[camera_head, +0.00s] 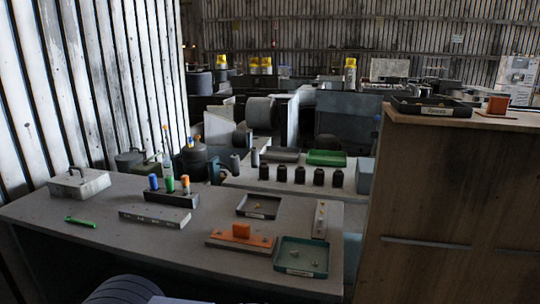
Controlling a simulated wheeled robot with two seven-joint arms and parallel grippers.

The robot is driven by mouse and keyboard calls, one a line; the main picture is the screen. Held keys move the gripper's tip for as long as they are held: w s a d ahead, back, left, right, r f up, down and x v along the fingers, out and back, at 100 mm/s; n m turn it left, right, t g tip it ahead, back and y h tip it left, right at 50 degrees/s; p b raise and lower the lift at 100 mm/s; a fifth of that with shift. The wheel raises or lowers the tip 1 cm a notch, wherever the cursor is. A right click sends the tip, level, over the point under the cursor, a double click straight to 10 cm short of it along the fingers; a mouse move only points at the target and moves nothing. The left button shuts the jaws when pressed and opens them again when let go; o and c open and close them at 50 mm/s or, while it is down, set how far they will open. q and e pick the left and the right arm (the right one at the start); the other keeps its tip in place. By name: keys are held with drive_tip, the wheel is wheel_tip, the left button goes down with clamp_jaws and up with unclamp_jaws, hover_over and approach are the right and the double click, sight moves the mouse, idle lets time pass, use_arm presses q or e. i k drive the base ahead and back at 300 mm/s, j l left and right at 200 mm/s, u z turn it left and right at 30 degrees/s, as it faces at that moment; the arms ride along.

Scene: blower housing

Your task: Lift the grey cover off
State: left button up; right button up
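A light grey box-shaped piece (80,185) with a thin arched handle on top sits at the left end of the grey table (130,250). It looks like the grey cover. It rests flat, and I cannot tell what is under it. Neither my left nor my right gripper shows in the head view, and nothing touches the grey piece.
A green marker (80,222) lies just in front of it. To the right are a holder with coloured-top pieces (171,197), a grey bar (155,216), an orange block (241,230), a dark tray (258,207) and a green tray (302,257). A wooden cabinet (450,220) stands right.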

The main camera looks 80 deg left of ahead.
sight(73, 177)
drive_tip(key=u, duration=4.15)
drive_tip(key=i+z, duration=0.1)
drive_tip(key=z, duration=0.55)
drive_tip(key=i+j+z, duration=0.45)
drive_tip(key=j+z, duration=0.15)
drive_tip(key=i+j+z, duration=0.15)
drive_tip(key=j+z, duration=0.15)
drive_tip(key=j, duration=0.2)
drive_tip(key=i+j, duration=0.15)
drive_tip(key=j, duration=0.35)
drive_tip(key=i+j+z, duration=0.1)
drive_tip(key=j, duration=0.4)
drive_tip(key=i+j, duration=0.2)
drive_tip(key=j, duration=0.3)
drive_tip(key=i+j+z, duration=0.1)
drive_tip(key=j, duration=0.4)
drive_tip(key=i+j, duration=0.15)
drive_tip(key=j, duration=0.35)
drive_tip(key=i+j+z, duration=0.1)
drive_tip(key=j, duration=0.45)
drive_tip(key=i+j, duration=0.15)
drive_tip(key=j, duration=0.35)
